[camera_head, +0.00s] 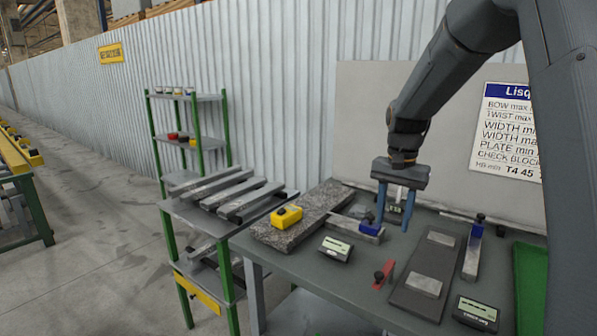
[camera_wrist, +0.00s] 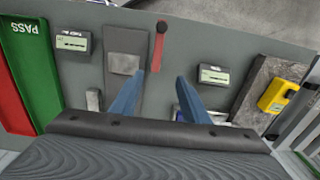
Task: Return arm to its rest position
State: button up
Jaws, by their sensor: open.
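My gripper (camera_head: 395,205) hangs from my arm above the grey table (camera_head: 290,268), its two blue fingers pointing down and apart, with nothing between them. In the wrist view my gripper (camera_wrist: 158,97) also shows open and empty. A blue-topped metal block (camera_head: 370,228) is close behind or beside the left finger in the head view; I cannot tell whether they touch.
A stone slab (camera_head: 300,222) bears a yellow device (camera_head: 286,215). Small display boxes (camera_head: 336,249) (camera_head: 476,312) and a dark plate (camera_head: 425,275) lie on the table. A green tray (camera_head: 530,285) is at the right. A rack with metal bars (camera_head: 235,190) stands left. A panel with a sign (camera_head: 508,130) rises behind.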

jog(key=s+a+f+n+b, duration=0.2)
jog(key=s+f+n+b, duration=0.1)
jog(key=s+f, duration=0.5)
jog(key=s+a+f+n+b, duration=0.2)
jog(key=s+f, duration=0.6)
jog(key=s, duration=0.6)
jog(key=shift+s+a+f+n+t+b, duration=0.25)
jog(key=shift+s+f+n+t+b, duration=0.15)
jog(key=shift+n+b, duration=0.55)
jog(key=shift+w, duration=0.1)
